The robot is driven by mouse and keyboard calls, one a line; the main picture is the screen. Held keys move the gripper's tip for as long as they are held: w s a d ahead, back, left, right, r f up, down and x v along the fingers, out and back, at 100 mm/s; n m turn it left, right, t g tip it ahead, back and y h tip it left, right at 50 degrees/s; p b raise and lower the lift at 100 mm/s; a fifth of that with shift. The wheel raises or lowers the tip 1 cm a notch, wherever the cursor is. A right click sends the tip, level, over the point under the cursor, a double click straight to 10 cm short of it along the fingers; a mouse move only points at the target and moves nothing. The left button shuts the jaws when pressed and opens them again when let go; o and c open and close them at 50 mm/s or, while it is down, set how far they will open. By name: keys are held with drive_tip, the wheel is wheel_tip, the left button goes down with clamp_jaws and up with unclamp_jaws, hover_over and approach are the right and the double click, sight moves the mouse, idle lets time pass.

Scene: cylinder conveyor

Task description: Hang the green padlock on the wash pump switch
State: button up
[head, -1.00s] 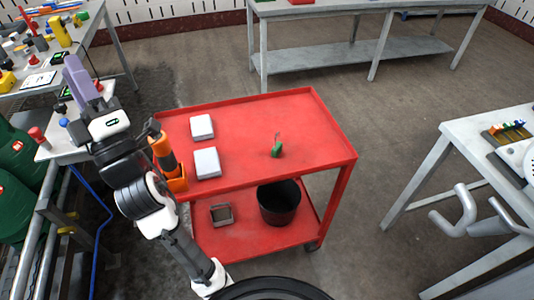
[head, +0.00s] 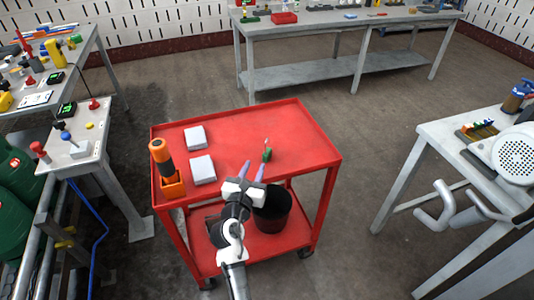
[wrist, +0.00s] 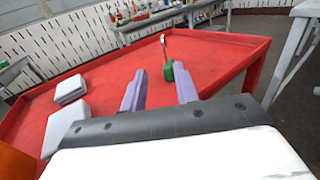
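The green padlock (head: 267,155) stands on the top of the red cart (head: 300,130), right of the middle, with its shackle up. The padlock appears apart from both fingers. No label marks a wash pump switch. A grey panel (head: 85,150) at left carries a red knob (head: 39,150) and a blue-topped lever (head: 66,137), but I cannot tell which is that switch.
On the cart, two white boxes (head: 195,138) (head: 203,169) and an orange flashlight (head: 163,160) in a holder stand left of my gripper. A black bucket (head: 280,213) is on the lower shelf. Workbenches stand at the back and right.

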drive_tip(key=x, duration=0.4)
drive_tip(key=shift+w+r+p, duration=0.1)
drive_tip(key=shift+w+p, duration=0.05)
drive_tip(key=shift+p, duration=0.15)
drive_tip(key=x, duration=0.2)
drive_tip(key=p+x, duration=0.1)
drive_tip(key=x, duration=0.1)
drive_tip(key=shift+d+r, duration=0.1)
drive_tip(key=shift+d, duration=0.3)
drive_tip(key=shift+w+d, duration=0.1)
drive_tip(key=shift+w, duration=0.3)
clamp_jaws()
